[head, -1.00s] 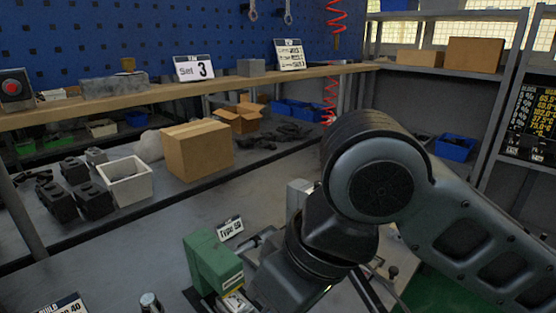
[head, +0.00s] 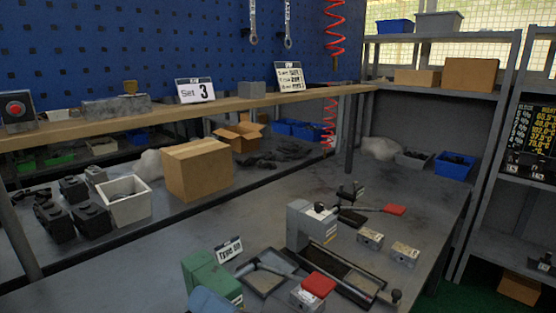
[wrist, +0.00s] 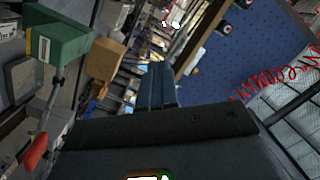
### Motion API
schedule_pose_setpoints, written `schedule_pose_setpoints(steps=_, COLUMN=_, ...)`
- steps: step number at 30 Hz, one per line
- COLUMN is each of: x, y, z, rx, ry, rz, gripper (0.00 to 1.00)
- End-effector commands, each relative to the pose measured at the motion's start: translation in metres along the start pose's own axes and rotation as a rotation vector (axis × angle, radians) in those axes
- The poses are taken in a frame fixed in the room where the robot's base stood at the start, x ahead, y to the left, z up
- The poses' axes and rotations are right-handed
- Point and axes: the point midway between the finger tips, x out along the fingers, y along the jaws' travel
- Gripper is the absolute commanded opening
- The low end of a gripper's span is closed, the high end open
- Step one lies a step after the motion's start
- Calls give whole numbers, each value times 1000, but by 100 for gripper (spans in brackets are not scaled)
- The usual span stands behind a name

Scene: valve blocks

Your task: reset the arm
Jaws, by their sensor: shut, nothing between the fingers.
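In the wrist view my gripper (wrist: 158,72) has its two blue-grey fingers together, with nothing between them. The wrist view is tilted, and the fingers stand clear of the blurred shelves and blue pegboard behind. In the head view my arm no longer covers the bench. A blue rounded shape (head: 212,301) shows at the bottom edge there; I cannot tell what it is.
The bench holds a green block (head: 208,276), also in the wrist view (wrist: 62,38), a grey press with a red-tipped lever (head: 312,228), small metal blocks (head: 371,238), a cardboard box (head: 197,171) and a white bin (head: 125,203). Shelves (head: 440,93) stand at right.

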Motion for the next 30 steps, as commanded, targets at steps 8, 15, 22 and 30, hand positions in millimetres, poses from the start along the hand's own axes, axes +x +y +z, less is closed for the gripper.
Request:
schedule_pose_setpoints(steps=8, x=-64, y=63, z=26, rx=45, ry=247, rz=215, gripper=0)
schedule_pose_setpoints(steps=15, x=-147, y=107, z=64, rx=-31, ry=364, rz=461, gripper=0)
schedule_pose_setpoints(steps=22, x=-242, y=125, z=102, rx=-201, ry=376, rz=693, gripper=0)
schedule_pose_setpoints(steps=30, x=-347, y=110, z=130, rx=-492, ry=282, rz=878, gripper=0)
